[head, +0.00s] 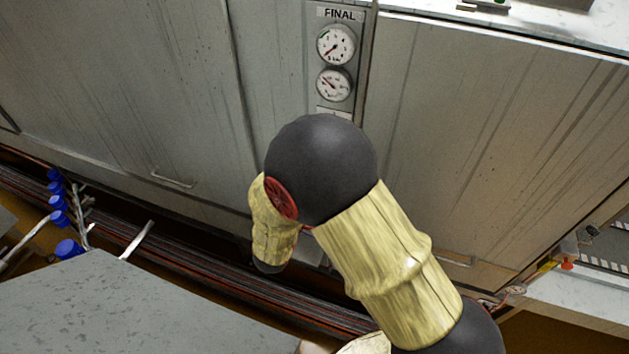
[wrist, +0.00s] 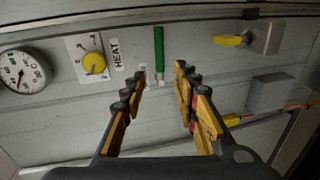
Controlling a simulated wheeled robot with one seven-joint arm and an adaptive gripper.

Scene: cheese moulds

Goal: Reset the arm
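My gripper (wrist: 161,76) is open in the wrist view, its two black-and-yellow fingers apart with nothing between them. It faces a pale panel. A green upright handle (wrist: 159,46) with a white lower end shows on the panel just beyond the gap between the fingertips; the frame does not show any contact. In the head view my arm is bent in front of a grey metal cabinet, and my gripper is hidden there.
A HEAT knob (wrist: 94,63) and a dial gauge (wrist: 22,72) are on the panel's left. A yellow-handled switch (wrist: 230,40) and a grey box (wrist: 270,94) are on the right. The head view shows the cabinet (head: 130,80), FINAL gauges (head: 335,45) and blue-capped valves (head: 58,202).

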